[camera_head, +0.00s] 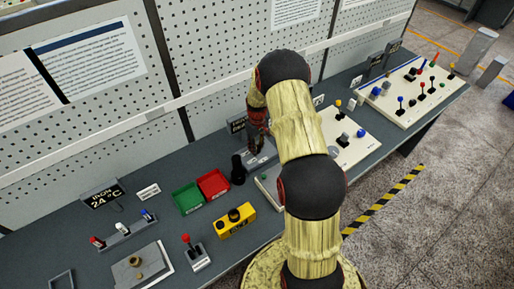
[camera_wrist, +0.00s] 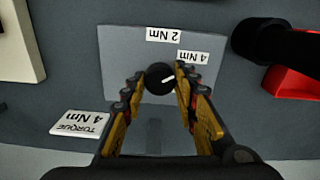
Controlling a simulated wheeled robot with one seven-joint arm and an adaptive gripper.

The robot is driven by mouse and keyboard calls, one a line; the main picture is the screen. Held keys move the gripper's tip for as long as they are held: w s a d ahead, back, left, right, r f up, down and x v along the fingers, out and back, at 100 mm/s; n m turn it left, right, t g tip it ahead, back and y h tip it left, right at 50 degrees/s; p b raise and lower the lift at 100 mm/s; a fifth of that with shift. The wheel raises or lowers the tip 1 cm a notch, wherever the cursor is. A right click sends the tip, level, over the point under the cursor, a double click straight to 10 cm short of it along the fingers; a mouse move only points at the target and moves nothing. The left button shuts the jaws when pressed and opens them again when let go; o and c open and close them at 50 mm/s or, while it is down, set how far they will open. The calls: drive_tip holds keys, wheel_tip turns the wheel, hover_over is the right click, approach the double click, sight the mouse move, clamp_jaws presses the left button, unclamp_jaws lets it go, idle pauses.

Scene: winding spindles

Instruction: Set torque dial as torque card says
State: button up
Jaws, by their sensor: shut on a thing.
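The torque dial (camera_wrist: 164,83) is a round black knob with a white pointer line, on a grey plate (camera_wrist: 118,48). The pointer aims up and right in the wrist view, roughly toward the 4 Nm label (camera_wrist: 193,57). A 2 Nm label (camera_wrist: 163,34) lies above the dial. The torque card (camera_wrist: 80,123), left of the plate, reads "TORQUE 4 Nm", upside down here. My gripper (camera_wrist: 157,76) is shut on the dial, one finger on each side. The right finger may hide part of the plate. In the head view my gripper (camera_head: 258,133) is over the bench, and my arm covers part of that area.
A black upright part (camera_head: 238,170) stands close by the plate. A red bin (camera_head: 213,184) and a green bin (camera_head: 188,198) sit to the left, with a yellow button box (camera_head: 235,221) in front. A pegboard wall (camera_head: 215,60) rises behind the bench.

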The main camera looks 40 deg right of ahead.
drive_tip(key=shift+m, duration=0.3)
drive_tip(key=o, duration=1.1)
drive_tip(key=shift+c, duration=0.2)
drive_tip(key=shift+o, duration=0.5)
wheel_tip(320, 180, up, 12)
